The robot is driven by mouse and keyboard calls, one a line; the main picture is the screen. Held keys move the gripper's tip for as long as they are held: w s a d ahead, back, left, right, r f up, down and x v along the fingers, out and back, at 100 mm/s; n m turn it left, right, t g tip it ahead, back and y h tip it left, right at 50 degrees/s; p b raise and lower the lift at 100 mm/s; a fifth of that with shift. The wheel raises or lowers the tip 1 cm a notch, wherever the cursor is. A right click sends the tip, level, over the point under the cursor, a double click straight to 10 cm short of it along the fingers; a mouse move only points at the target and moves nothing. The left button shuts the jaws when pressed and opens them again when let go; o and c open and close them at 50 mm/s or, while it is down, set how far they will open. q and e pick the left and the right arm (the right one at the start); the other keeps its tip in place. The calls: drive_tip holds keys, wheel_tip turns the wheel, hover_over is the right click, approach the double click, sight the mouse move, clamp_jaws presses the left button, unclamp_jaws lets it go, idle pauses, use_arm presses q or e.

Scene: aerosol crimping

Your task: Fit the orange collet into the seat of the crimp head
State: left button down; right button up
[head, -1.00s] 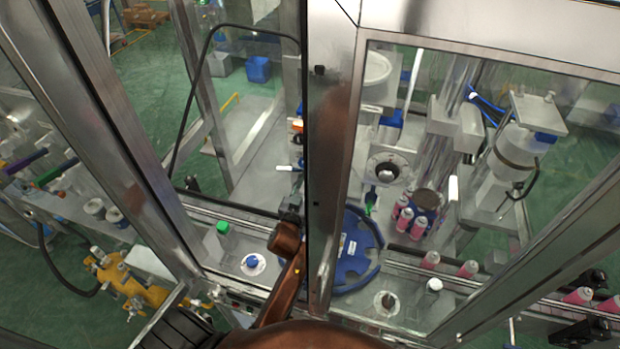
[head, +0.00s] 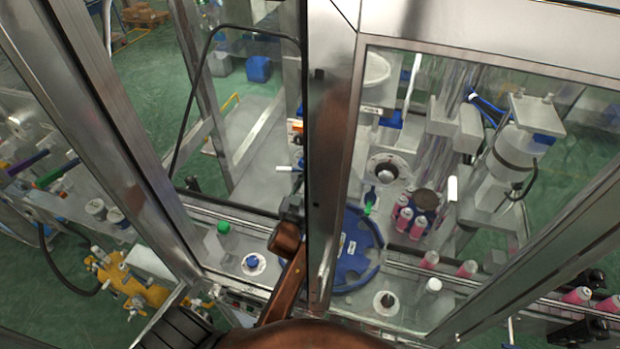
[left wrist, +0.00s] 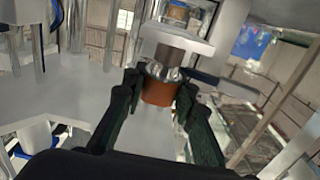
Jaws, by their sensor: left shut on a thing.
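In the left wrist view the orange collet (left wrist: 159,93) is between the two dark fingers of my left gripper (left wrist: 158,86), which is shut on it. The crimp head (left wrist: 172,52), a grey metal cylinder under a pale block, is in line just beyond the collet. A shiny toothed metal ring shows between them. I cannot tell whether the collet is inside the seat or only against it; the seat is hidden. In the head view my left gripper (head: 292,207) is small and dark beside the door post, and the collet cannot be made out. My right gripper is not in view.
A metal door post (head: 330,150) stands close beside my left arm. Behind the glass are a blue star wheel (head: 362,250), several pink cans (head: 404,220) and a conveyor. A green-capped bottle (head: 222,232) stands left of my arm.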

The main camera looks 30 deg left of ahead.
use_arm(q)
drive_tip(key=shift+f+b, duration=1.05)
drive_tip(key=shift+f, duration=0.5)
idle(0.5)
drive_tip(key=c, duration=1.5)
unclamp_jaws()
drive_tip(key=shift+r, duration=0.1)
